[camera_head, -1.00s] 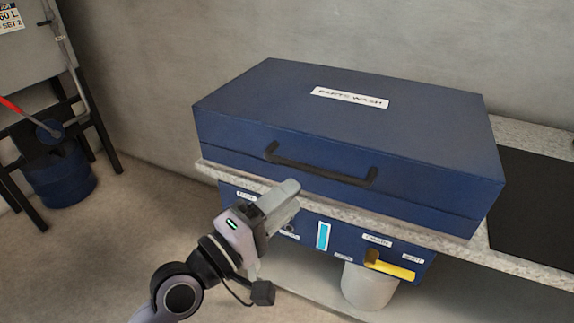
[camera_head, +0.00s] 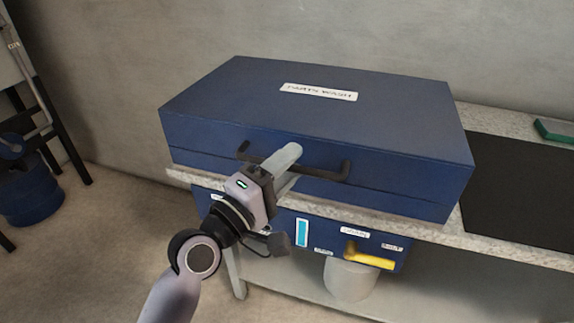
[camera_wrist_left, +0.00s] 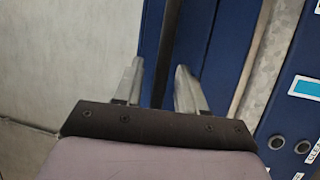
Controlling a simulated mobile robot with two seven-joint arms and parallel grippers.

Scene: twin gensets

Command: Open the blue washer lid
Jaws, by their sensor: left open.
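The blue washer (camera_head: 320,130) stands on a speckled counter with its lid (camera_head: 240,95) down. The lid carries a "PARTS WASH" label (camera_head: 318,91) on top. A black bar handle (camera_head: 325,172) runs along its front face. My left gripper (camera_head: 288,160) is at the handle, covering part of it in the head view. In the left wrist view its two fingers (camera_wrist_left: 158,85) are apart, with the dark handle bar (camera_wrist_left: 163,50) running between them. I cannot tell whether either finger touches the bar. My right gripper is not in view.
Below the counter (camera_head: 440,236) is a blue panel with a yellow lever (camera_head: 368,257) and a light bucket (camera_head: 350,281). A black mat (camera_head: 520,195) and a green item (camera_head: 555,130) lie at right. A blue drum (camera_head: 30,195) stands at left.

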